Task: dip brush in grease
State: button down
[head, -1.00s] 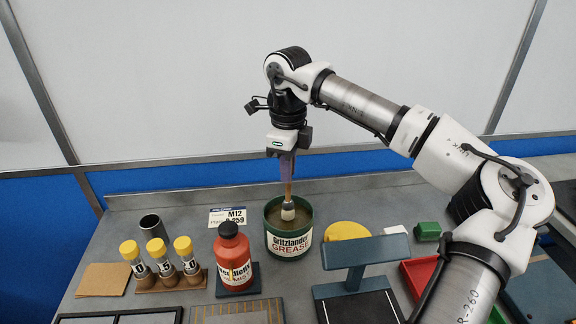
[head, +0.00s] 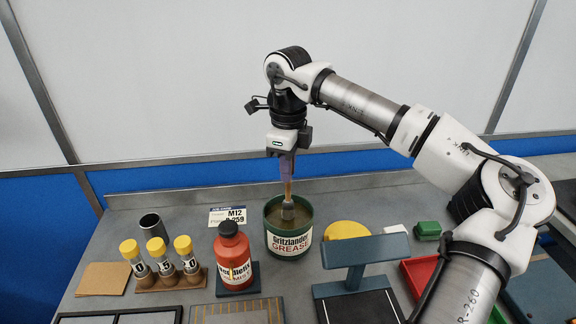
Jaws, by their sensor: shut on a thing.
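My gripper (head: 287,172) is shut on a wooden-handled brush (head: 288,207) and holds it upright, head down. The green grease can (head: 288,238) stands open on the bench, with brownish grease inside and a label reading GREASE. The brush head is at the can's mouth, inside its rim as seen from here. Its lower end looks dark and meets the grease in the picture; the exact depth cannot be told.
A red bottle (head: 235,262) stands close left of the can. Several yellow-capped vials (head: 158,258) stand farther left, near a dark cylinder (head: 152,226). A yellow disc (head: 347,230), a blue-grey stand (head: 358,262) and a red tray (head: 420,272) lie to the right.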

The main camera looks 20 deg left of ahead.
jog(key=shift+r+p, duration=2.55)
jog(key=shift+r, duration=0.95)
jog(key=shift+f, duration=0.1)
